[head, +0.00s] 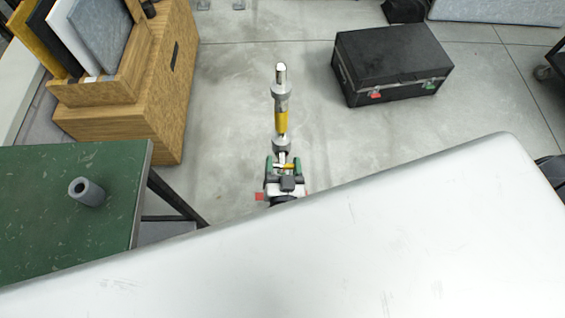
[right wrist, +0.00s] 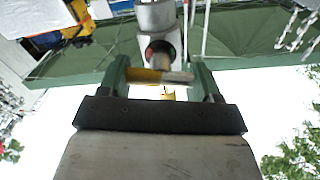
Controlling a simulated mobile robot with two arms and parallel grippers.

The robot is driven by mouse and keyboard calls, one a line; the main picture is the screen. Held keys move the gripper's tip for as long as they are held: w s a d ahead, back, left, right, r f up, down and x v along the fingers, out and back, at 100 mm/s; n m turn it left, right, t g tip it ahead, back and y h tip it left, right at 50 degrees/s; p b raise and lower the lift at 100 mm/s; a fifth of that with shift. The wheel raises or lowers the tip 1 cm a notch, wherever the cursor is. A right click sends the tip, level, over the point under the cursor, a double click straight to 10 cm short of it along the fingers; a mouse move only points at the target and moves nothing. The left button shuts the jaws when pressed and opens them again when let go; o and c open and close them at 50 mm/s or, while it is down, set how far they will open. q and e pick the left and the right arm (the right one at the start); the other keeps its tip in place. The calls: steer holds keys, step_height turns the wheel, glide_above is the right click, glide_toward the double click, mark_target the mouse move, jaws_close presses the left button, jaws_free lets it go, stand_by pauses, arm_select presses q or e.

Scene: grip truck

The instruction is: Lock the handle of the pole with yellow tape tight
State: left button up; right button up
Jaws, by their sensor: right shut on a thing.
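The pole with yellow tape (head: 281,122) stands upright over the floor in the middle of the head view. It is silver, with a yellow band and metal collars. Its handle (right wrist: 160,76), part yellow and part bare metal, sticks out sideways below a collar. My right gripper (head: 285,167) has green fingers and is at the lower collar. In the right wrist view its fingers sit on both sides of the handle, and it is shut on it. How tight the handle is cannot be told. My left gripper is not in view.
A large white scratched surface (head: 330,250) fills the foreground and hides my right arm. A green table (head: 60,230) with a grey tube (head: 87,191) is at left. A wooden box with boards (head: 130,120) stands behind it. A black case (head: 392,62) lies on the floor at right.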

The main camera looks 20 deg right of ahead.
steer(key=m, duration=0.4)
steer(key=shift+d+f+m+b, duration=0.1)
steer(key=shift+m+b, duration=0.2)
steer(key=shift+b, duration=0.1)
steer(key=m+b, duration=0.1)
steer(key=m, duration=0.2)
steer(key=shift+d+f+m, duration=0.1)
steer(key=shift+m, duration=0.3)
steer(key=m+b, duration=0.1)
steer(key=m, duration=0.3)
steer(key=shift+f+b, duration=0.1)
steer(key=shift+b, duration=0.25)
steer(key=m+b, duration=0.1)
steer(key=m, duration=0.3)
steer(key=shift+f+b, duration=0.15)
steer(key=shift+b, duration=0.2)
steer(key=m+b, duration=0.2)
steer(key=m, duration=0.1)
steer(key=shift+f+m, duration=0.1)
steer(key=shift+m, duration=0.3)
steer(key=m+b, duration=0.2)
steer(key=m, duration=0.1)
steer(key=shift+f, duration=0.1)
steer(key=m+b, duration=0.3)
steer(key=m, duration=0.2)
steer(key=shift+a+m+b, duration=0.2)
steer(key=shift+m+b, duration=1.05)
steer(key=shift+m, duration=0.15)
